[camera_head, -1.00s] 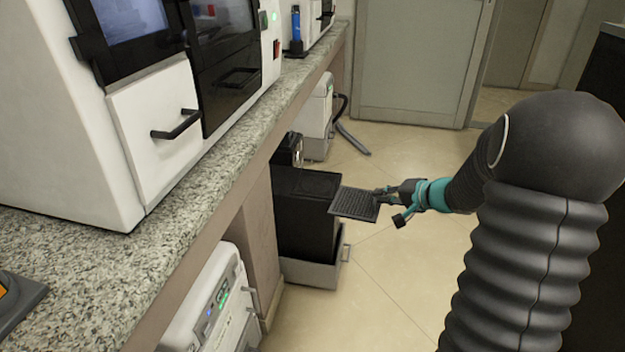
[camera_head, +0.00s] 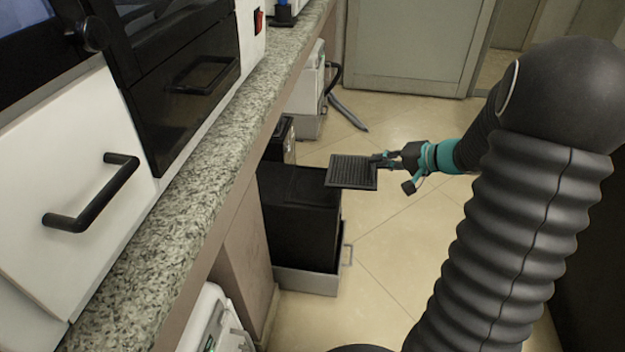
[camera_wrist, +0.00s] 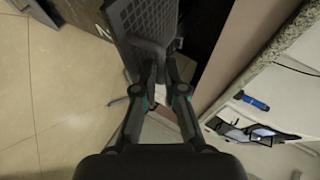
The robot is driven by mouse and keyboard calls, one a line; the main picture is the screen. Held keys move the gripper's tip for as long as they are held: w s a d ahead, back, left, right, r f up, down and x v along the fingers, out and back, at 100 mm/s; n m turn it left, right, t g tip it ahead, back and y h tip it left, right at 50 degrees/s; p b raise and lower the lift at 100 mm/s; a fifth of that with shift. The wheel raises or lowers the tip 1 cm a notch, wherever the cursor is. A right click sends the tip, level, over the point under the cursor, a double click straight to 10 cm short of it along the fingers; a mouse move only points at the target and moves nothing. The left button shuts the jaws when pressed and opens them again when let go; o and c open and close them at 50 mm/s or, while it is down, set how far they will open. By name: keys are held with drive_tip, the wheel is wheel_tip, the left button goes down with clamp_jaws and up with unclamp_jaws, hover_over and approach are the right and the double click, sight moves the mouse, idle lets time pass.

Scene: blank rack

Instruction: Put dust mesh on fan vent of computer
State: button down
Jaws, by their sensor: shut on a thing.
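In the head view the mesh is held roughly flat, to the left of the gripper. It appears above and beside the right edge of the computer (camera_head: 302,222), a black box under the counter in a grey tray. The fan vent cannot be clearly made out on its dark top. In the wrist view my gripper (camera_wrist: 160,78) pinches the mesh (camera_wrist: 146,25), with dark surfaces behind it. Whether mesh and computer touch is unclear.
The granite counter (camera_head: 205,185) overhangs the computer on the left, with white machines on it. A grey tray (camera_head: 318,283) with a handle holds the computer. Another white unit (camera_head: 305,88) stands farther back. The tiled floor (camera_head: 410,245) to the right is open.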

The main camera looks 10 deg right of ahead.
drive_tip(key=b, duration=0.7)
hover_over(337, 190)
drive_tip(key=shift+y, duration=0.3)
wheel_tip(337, 190, down, 7)
drive_tip(key=shift+f, duration=0.1)
wheel_tip(337, 190, down, 4)
drive_tip(key=shift+b, duration=0.9)
drive_tip(key=c, duration=1.3)
unclamp_jaws()
drive_tip(key=shift+o, duration=0.2)
